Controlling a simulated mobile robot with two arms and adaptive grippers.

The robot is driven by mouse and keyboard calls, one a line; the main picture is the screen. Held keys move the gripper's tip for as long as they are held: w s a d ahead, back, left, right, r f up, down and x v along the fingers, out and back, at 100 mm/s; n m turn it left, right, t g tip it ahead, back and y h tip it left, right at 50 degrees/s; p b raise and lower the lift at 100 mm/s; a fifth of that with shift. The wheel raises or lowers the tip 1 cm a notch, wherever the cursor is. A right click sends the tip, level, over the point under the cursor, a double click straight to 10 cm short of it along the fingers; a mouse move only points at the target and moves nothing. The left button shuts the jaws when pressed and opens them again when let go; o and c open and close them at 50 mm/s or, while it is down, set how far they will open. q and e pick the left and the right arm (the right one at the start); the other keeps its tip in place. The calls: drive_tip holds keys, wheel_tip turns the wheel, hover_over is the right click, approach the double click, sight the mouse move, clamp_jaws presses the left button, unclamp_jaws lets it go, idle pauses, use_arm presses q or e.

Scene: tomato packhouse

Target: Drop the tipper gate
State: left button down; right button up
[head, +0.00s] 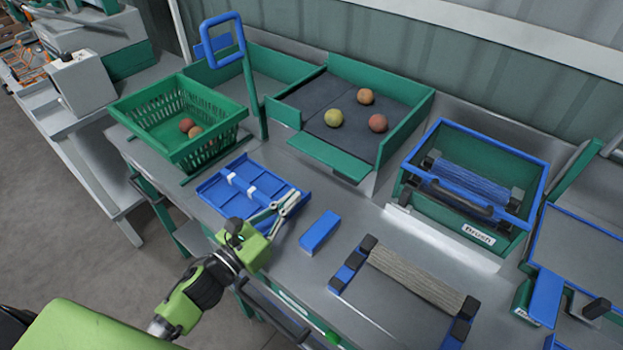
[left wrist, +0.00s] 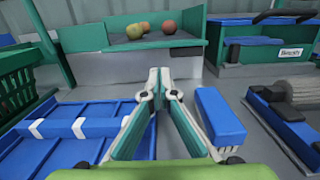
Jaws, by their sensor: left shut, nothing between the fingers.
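The tipper seems to be the dark-bedded tray with green walls (head: 408,130) at the back middle; three tomatoes (head: 378,123) lie on its bed. A green panel (head: 328,158) along its front edge may be the gate; I cannot tell for sure. The tray front also shows in the left wrist view (left wrist: 130,47). A blue loop handle (head: 241,40) stands upright on a green post at the tray's left. My left gripper (head: 297,196) is shut and empty, low over the bench in front of the tray, apart from it. The right gripper does not show.
A green basket (head: 215,150) with tomatoes stands at the left. A blue divided tray (head: 213,191) lies beside my left gripper, and a blue block (head: 318,232) lies to its right. A roller frame (head: 366,258) and a box labelled Brush (head: 478,235) stand further right.

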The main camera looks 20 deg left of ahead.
use_arm(q)
drive_tip(key=p, duration=0.3)
approach(328, 158)
drive_tip(key=w, duration=0.1)
drive_tip(key=w+d, duration=0.1)
drive_tip(key=w+f, duration=0.1)
drive_tip(key=w, duration=0.1)
drive_tip(key=shift+d, duration=0.35)
drive_tip(key=shift+w+d+f, duration=0.1)
drive_tip(key=shift+w+d, duration=0.15)
drive_tip(key=shift+w, duration=0.4)
wheel_tip(328, 158, up, 2)
drive_tip(key=shift+w+r, duration=0.15)
drive_tip(key=shift+r, duration=0.05)
